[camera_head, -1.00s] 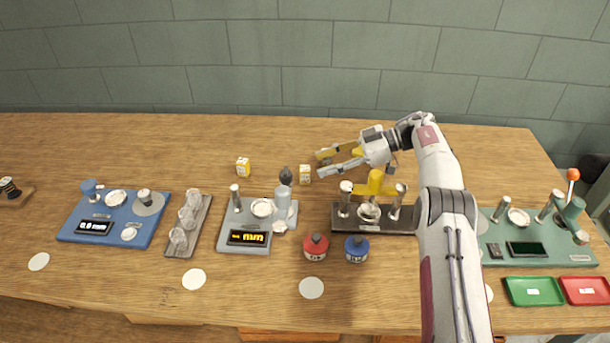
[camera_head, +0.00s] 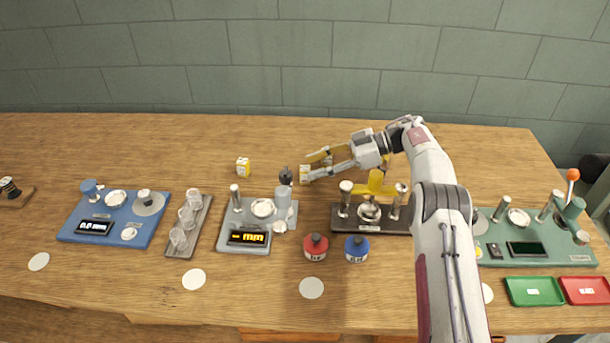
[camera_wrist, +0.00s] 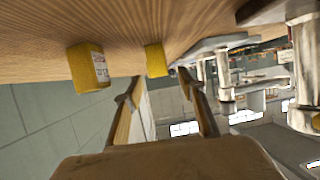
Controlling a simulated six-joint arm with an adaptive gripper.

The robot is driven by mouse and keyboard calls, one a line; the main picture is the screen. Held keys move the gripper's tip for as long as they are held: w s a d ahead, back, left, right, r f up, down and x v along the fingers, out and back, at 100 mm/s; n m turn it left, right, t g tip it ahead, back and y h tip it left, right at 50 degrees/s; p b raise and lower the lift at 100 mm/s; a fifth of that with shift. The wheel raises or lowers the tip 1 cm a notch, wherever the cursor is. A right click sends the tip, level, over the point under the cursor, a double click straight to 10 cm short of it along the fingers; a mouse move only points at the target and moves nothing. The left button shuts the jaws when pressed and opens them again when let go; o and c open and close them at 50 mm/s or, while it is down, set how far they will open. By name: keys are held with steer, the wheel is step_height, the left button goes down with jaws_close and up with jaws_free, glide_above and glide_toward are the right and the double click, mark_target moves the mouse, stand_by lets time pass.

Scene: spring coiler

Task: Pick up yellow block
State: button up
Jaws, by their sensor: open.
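Two small yellow blocks with white faces stand on the wooden table. One yellow block (camera_head: 243,168) stands apart at the left. The other yellow block (camera_head: 304,174) is at my gripper's fingertips, close to the lower finger, which partly overlaps it. My gripper (camera_head: 312,166) is open, low over the table, pointing left. The wrist view shows one yellow block (camera_wrist: 89,67) with a printed label outside the left finger and another yellow block (camera_wrist: 156,60) ahead, between the lines of the fingers (camera_wrist: 155,88). I cannot tell whether either finger touches a block.
A dark stand with a yellow part (camera_head: 376,182) is below my wrist. The table behind the blocks is clear.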

mark_target(307, 168)
steer(key=shift+x, duration=2.55)
jaws_close()
